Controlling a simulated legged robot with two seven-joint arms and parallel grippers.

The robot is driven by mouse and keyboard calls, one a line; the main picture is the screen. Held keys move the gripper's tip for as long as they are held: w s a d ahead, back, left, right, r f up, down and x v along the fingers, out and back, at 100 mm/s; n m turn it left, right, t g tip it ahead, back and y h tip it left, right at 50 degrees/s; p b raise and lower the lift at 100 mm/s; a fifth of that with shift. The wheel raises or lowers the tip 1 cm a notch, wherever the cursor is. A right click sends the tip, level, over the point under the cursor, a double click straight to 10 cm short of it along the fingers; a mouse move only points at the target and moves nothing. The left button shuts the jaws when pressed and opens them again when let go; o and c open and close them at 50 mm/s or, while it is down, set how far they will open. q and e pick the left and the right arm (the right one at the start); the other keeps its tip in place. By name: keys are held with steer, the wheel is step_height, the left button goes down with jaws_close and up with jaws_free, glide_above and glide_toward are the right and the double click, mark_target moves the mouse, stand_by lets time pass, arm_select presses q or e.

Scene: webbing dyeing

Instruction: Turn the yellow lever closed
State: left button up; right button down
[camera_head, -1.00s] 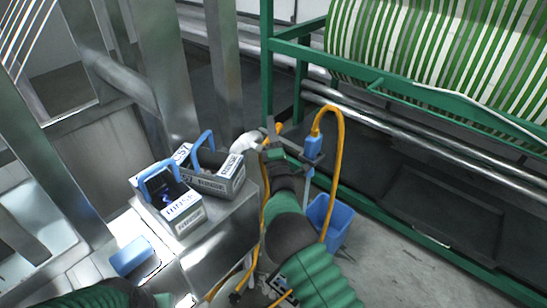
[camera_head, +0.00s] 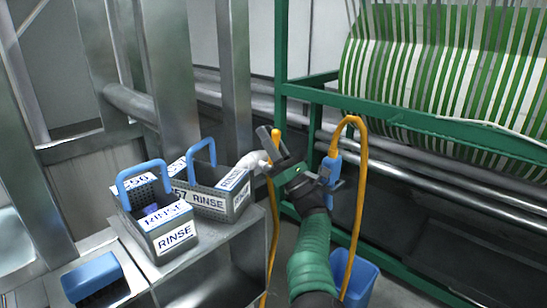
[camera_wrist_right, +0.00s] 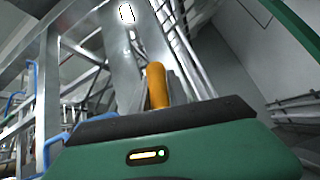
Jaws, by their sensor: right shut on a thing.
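The yellow lever (camera_head: 276,137) sticks up beside a white pipe elbow (camera_head: 251,160), at the end of the metal bench. My right gripper (camera_head: 274,148) reaches it from the lower right, with its dark fingers on either side of the lever and shut on it. The lever's lower part is hidden by the fingers. In the right wrist view the yellow lever (camera_wrist_right: 157,85) stands tilted slightly just beyond the dark front edge of the gripper body. My left gripper is out of view.
Two grey bins with blue handles, a front bin (camera_head: 162,226) and a rear bin (camera_head: 212,190), stand on the bench left of the lever. An orange hose (camera_head: 361,190) with a blue handle hangs close right of my gripper. A blue bucket (camera_head: 358,279) is below. A green frame (camera_head: 430,124) holds striped webbing.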

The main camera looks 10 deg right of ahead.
steer(key=shift+s+a+r+n+g+y+b, duration=0.1)
steer(key=shift+s+a+n+g+y+b, duration=0.1)
steer(key=shift+n+g+y+b, duration=0.55)
steer(key=shift+s+a+r+n+g+y+b, duration=0.15)
steer(key=shift+n+g+y, duration=0.4)
steer(key=shift+n, duration=0.65)
steer(key=shift+s+a+n+g+y+b, duration=0.2)
steer(key=shift+n+g+y+b, duration=0.35)
steer(key=shift+n, duration=0.4)
steer(key=c, duration=1.6)
jaws_free()
steer(key=o, duration=0.3)
steer(key=shift+w+a+f, duration=0.1)
steer(key=shift+a, duration=0.05)
steer(key=shift+f, duration=0.1)
steer(key=v, duration=1.6)
steer(key=shift+d+f, duration=0.25)
steer(key=shift+d, duration=0.1)
